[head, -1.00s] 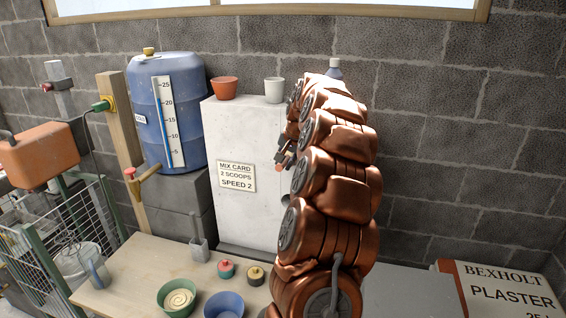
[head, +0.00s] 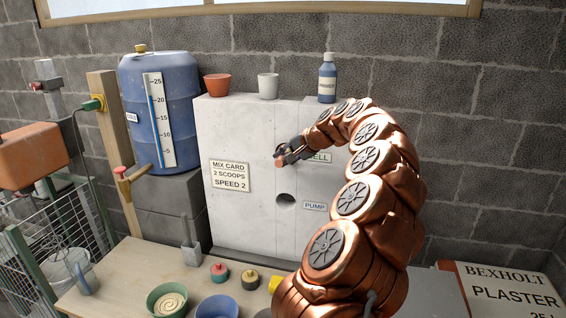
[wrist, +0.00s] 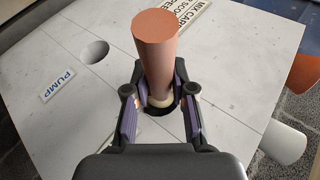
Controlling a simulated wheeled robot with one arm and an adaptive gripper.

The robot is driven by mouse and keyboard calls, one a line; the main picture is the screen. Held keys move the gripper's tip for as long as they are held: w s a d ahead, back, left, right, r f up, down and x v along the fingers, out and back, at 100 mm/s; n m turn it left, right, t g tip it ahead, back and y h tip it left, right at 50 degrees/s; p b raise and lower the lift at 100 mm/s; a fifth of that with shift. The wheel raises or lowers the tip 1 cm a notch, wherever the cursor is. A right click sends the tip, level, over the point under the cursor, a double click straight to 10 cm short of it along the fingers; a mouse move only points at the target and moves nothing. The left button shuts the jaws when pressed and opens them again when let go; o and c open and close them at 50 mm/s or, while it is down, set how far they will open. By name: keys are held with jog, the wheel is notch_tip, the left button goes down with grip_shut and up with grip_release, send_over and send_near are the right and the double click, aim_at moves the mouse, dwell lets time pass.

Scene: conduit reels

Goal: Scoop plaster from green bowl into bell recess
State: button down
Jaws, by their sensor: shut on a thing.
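My gripper (head: 290,155) is in front of the white block's face, by the partly covered BELL label (head: 320,157). In the wrist view my gripper (wrist: 159,112) is shut on a salmon-pink cylinder (wrist: 160,50), with a cream part at its lower end. A dark round opening (wrist: 150,111), apparently the bell recess, shows partly behind the fingers. I cannot tell whether the held thing touches it or enters it. The green bowl (head: 150,298) stands on the bench at the front left, with swirled cream plaster (head: 171,302) in it.
The white block (head: 225,130) has an open round hole (head: 286,199) beside the PUMP label (head: 315,206). Two pots and a blue bottle (head: 327,82) stand on top. A blue bowl (head: 217,309) and red and dark lidded jars are on the bench. A plaster box (head: 510,285) stands right.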

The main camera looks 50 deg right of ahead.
jog(key=shift+s+f+m+t+y+b, duration=0.15)
jog(key=shift+f+m+t+y+b, duration=0.1)
jog(key=shift+t+b, duration=0.6)
jog(key=shift+s+f+m+t+y+b, duration=0.15)
jog(key=shift+f+m+t+b, duration=0.1)
jog(key=shift+t+b, duration=0.6)
jog(key=shift+s+d+r+b, duration=0.1)
jog(key=shift+b, duration=0.6)
dwell(0.9)
jog(key=s+a+b, duration=0.6)
jog(key=a+b, duration=0.1)
jog(key=a, duration=0.5)
jog(key=shift+s+a, duration=0.2)
dwell(1.2)
